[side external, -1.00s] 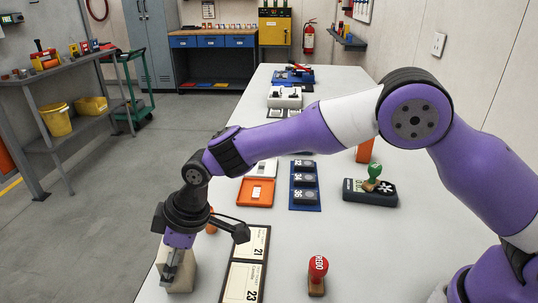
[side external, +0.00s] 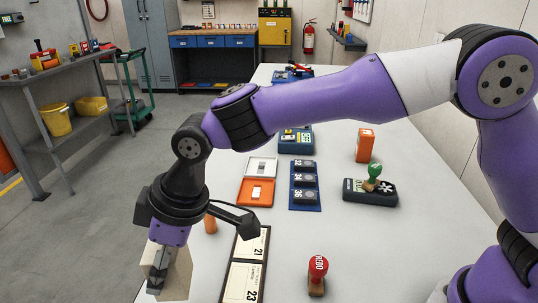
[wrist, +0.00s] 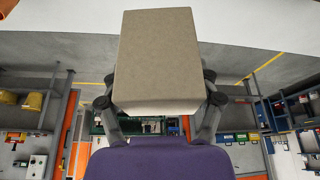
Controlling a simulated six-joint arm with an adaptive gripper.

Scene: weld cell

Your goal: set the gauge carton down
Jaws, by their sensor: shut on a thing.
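The gauge carton, a plain beige box (side external: 180,274), is at the lower left in the side external view, over the table's left edge area. My gripper (side external: 157,272) is shut on it, with a finger across its near face. In the wrist view the carton (wrist: 157,60) fills the upper middle, held between the two fingers (wrist: 157,98). The side external view does not clearly show whether its underside touches the table (side external: 350,250).
A board with numbered cards (side external: 244,265) lies just right of the carton. An orange cylinder (side external: 210,223) stands behind it. A red-topped stamp (side external: 318,275), an orange tray (side external: 256,192) and a blue rack (side external: 304,185) are farther right or back. Bare table lies between them.

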